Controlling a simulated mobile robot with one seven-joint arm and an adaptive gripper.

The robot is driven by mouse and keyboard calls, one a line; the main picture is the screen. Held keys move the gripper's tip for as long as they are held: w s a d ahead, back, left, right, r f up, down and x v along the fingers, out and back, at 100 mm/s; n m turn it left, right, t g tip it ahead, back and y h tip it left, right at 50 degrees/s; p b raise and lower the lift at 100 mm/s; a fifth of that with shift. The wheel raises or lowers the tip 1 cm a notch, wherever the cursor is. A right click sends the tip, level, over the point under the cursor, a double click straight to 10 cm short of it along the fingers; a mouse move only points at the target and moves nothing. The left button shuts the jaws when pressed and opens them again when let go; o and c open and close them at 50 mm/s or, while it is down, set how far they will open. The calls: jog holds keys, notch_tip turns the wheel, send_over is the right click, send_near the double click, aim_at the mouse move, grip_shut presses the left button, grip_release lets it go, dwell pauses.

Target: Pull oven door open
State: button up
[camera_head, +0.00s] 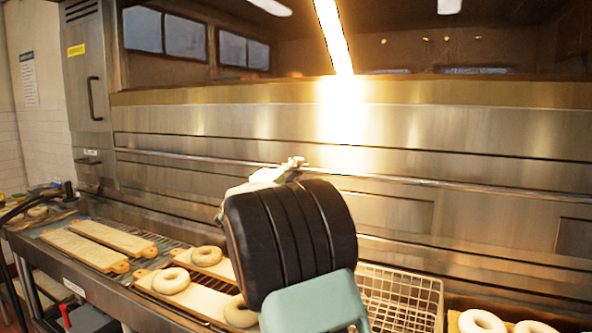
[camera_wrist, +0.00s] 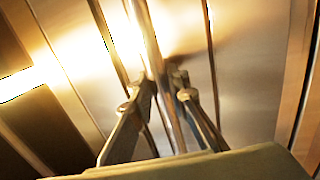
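The steel oven front (camera_head: 220,125) spans the head view, with a long horizontal bar handle (camera_head: 440,183) across its door. The door panel looks closed. My gripper (camera_head: 292,166) is at the bar near the middle of the head view, and my dark wrist hides part of it. In the wrist view, the two fingers of my gripper (camera_wrist: 161,88) are apart, with the bar (camera_wrist: 158,60) running between them. Whether either finger touches the bar I cannot tell.
Below the oven front is a ledge with wooden boards (camera_head: 85,248) and several bagels (camera_head: 171,281). A white wire basket (camera_head: 400,296) stands right of my wrist. More bagels (camera_head: 482,322) lie at the lower right. A bright light reflection glares on the steel.

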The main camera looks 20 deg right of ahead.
grip_shut()
notch_tip(320, 180, up, 37)
jog(key=p, duration=1.6)
jog(key=shift+f, duration=0.1)
jog(key=o, duration=0.8)
grip_release()
jog(key=v, duration=1.2)
jog(key=shift+f, duration=0.1)
